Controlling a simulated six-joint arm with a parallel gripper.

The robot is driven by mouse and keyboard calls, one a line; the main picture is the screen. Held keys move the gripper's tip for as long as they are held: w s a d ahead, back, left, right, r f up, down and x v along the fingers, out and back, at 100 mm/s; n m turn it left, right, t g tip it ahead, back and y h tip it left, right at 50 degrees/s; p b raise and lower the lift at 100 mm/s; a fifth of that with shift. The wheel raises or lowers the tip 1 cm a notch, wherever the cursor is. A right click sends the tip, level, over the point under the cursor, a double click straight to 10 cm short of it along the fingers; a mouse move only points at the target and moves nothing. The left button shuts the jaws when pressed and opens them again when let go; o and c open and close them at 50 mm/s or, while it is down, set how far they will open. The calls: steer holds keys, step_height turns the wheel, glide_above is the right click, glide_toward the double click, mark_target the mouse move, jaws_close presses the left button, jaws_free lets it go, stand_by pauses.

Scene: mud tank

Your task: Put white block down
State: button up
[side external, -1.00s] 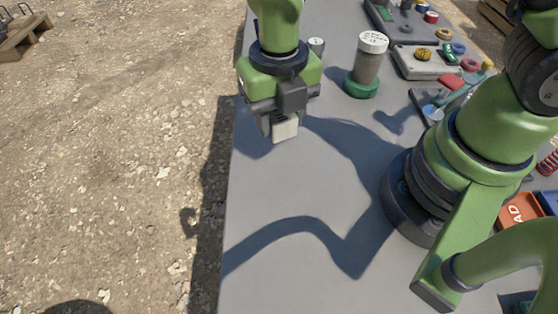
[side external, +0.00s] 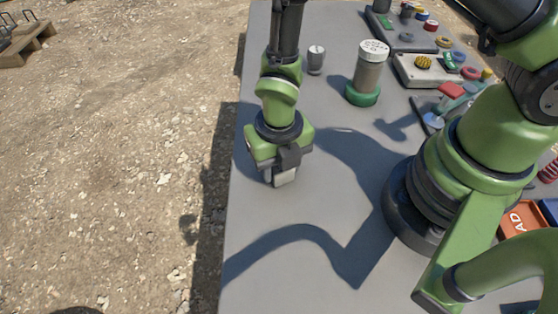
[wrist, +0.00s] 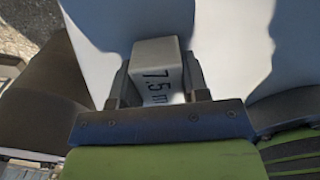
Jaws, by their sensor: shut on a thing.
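The white block (wrist: 158,72) is marked "7.5 m" in the wrist view, with the rest of the marking cut off by my gripper. My gripper (side external: 279,178) is shut on the block, one finger on each side of it. In the side view only the lower part of the block (side external: 284,177) shows below the fingers. It is low over the left part of the grey table (side external: 300,275). I cannot tell whether its underside touches the table.
A clear cylinder (side external: 367,72) with a white lid stands in a green ring behind and to the right. A small grey cylinder (side external: 316,58) stands behind my gripper. Trays, rings and an orange bin (side external: 522,218) line the right side. The table's front is clear; its left edge is close.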

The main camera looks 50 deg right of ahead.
steer(key=shift+f, duration=0.15)
steer(key=o, duration=0.9)
